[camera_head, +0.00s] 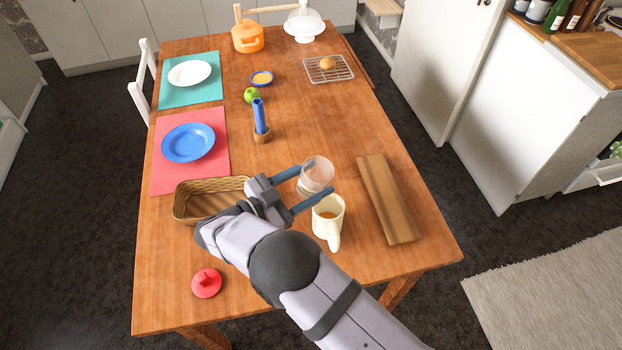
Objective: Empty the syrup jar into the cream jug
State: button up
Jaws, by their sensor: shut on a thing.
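My gripper (318,180) is shut on a clear jar (317,174), with one blue-grey finger on each side of it. The jar looks see-through and nearly colourless, with no clear sign of syrup in it; its exact tilt is hard to tell. The cream jug (330,230) stands upright on the table just below the jar in the picture, its handle towards the front. Amber-brown liquid (328,215) shows inside the jug. I cannot tell whether the jar's mouth is over the jug. A red lid with a knob (206,283) lies at the table's front left.
A wicker basket (183,214) sits left of my gripper and a wooden board (378,190) lies right of the jug. The front right table area is clear.

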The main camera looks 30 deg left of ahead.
jog(key=shift+d+f+n+t+h, duration=0.2)
jog(key=shift+d+f+n, duration=0.1)
jog(key=shift+n, duration=0.35)
jog(key=shift+d+f+n+t+h, duration=0.1)
jog(key=shift+d+f+n+t, duration=0.15)
jog(key=shift+n, duration=0.4)
jog(key=shift+r, duration=0.15)
jog(key=shift+w+d, duration=0.1)
jog(key=shift+d, duration=0.05)
jog(key=w+d+r+m+g+h+p, duration=0.1)
jog(key=w+d+r+m+h+p, duration=0.1)
jog(key=w+d+r, duration=0.35)
jog(key=w+d+r+m+g+h+p, duration=0.1)
jog(key=w+d+r+g+h+p, duration=0.15)
jog(key=d, duration=0.55)
jog(key=s+d+f+m+h+b, duration=0.1)
jog(key=d+f, duration=0.4)
jog(key=d, duration=0.3)
jog(key=s+d+f+m+g+b, duration=0.1)
jog(key=s+d+f+b, duration=0.1)
jog(key=d+f, duration=0.3)
jog(key=s+d+f+g+h+b, duration=0.1)
jog(key=d+f, duration=0.4)
jog(key=d, duration=0.8)
jog(key=shift+s+d+f+m+h+b, duration=0.25)
jog(key=shift+m+h+b, duration=0.1)
jog(key=shift+m+b, duration=0.1)
jog(key=shift+w+a, duration=0.1)
